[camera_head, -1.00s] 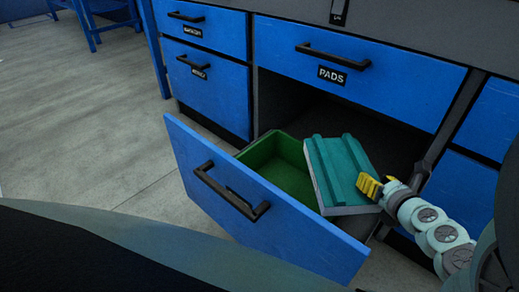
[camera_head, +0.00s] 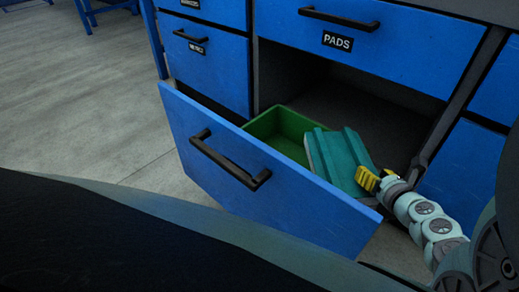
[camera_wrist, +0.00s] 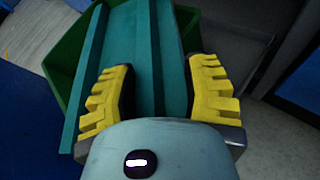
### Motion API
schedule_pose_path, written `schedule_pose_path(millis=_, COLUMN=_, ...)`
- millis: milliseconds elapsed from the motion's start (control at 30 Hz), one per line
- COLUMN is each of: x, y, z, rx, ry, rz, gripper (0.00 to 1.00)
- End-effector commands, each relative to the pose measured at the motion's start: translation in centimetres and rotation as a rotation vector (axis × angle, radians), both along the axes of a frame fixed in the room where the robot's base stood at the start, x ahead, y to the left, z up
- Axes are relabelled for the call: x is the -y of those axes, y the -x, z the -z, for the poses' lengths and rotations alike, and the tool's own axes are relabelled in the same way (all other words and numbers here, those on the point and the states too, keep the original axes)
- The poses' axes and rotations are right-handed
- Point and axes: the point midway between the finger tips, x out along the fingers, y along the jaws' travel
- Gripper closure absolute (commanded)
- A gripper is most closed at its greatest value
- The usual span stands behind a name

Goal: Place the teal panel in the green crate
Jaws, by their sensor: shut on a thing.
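The teal panel (camera_head: 338,155) is a ribbed slab with a pale edge, held tilted over the right part of the open drawer. My gripper (camera_head: 367,179), with yellow fingers, is shut on its near right end. In the wrist view the panel (camera_wrist: 148,40) runs away between the two yellow fingers of my gripper (camera_wrist: 160,95). The green crate (camera_head: 270,124) sits inside the drawer. Its left part shows open and empty, and the panel hides its right part. In the wrist view the crate (camera_wrist: 65,60) shows under and beside the panel. I cannot tell whether they touch.
The blue drawer front (camera_head: 240,170) with a black handle (camera_head: 225,160) stands pulled out in front of the crate. A closed drawer marked PADS (camera_head: 345,35) is above. Other blue drawers stand left and right. Grey floor lies open at the left.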

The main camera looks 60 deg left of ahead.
Motion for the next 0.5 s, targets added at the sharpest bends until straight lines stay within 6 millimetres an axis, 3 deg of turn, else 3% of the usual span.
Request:
schedule_pose_path(millis=100, x=-0.08, y=0.03, z=0.46, rx=-0.001, ry=-0.002, rz=-0.001, gripper=0.95)
schedule_pose_path(millis=133, x=-0.06, y=0.03, z=0.37, rx=0.0, ry=-0.002, rz=-0.002, gripper=0.47)
schedule_pose_path(millis=367, x=-0.08, y=0.06, z=0.33, rx=0.0, ry=-0.001, rz=-0.002, gripper=0.23)
schedule_pose_path(millis=500, x=-0.1, y=0.07, z=0.32, rx=-0.001, ry=-0.001, rz=-0.003, gripper=0.23)
